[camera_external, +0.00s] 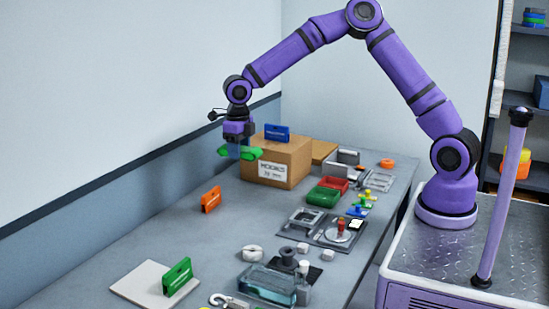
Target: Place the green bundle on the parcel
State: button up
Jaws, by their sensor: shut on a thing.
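My gripper (239,148) is shut on a green bundle (252,154), whose rounded green ends stick out on both sides of the jaws. The middle of the bundle is hidden by the jaws. The parcel (293,160) is a brown cardboard box with a white label, standing on the grey table. The bundle is held in the air at the parcel's left side in the picture. It overlaps the parcel's left edge in this view, and I cannot tell whether they touch. A blue block-like piece (277,132) stands on the parcel's top.
An orange piece (211,199) stands on the table (150,249) left of the parcel. A green piece (177,277) stands on a white board (137,281) at the front. Trays, including a green one (323,196), and small parts crowd the right side. A wall runs along the left.

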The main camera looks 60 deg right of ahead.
jog(key=w+d+m, duration=0.3)
jog(key=w+d, duration=0.1)
jog(key=d, duration=0.4)
jog(key=w+d+m, duration=0.2)
jog(key=w+d, duration=0.1)
jog(key=d, duration=0.6)
jog(key=m, duration=1.4)
send_over(317, 151)
notch_tip(317, 151, down, 16)
jog(key=shift+a+f, duration=0.15)
jog(key=shift+f, duration=2.25)
jog(key=o, duration=0.9)
jog(key=shift+f, duration=0.1)
jog(key=shift+o, duration=0.2)
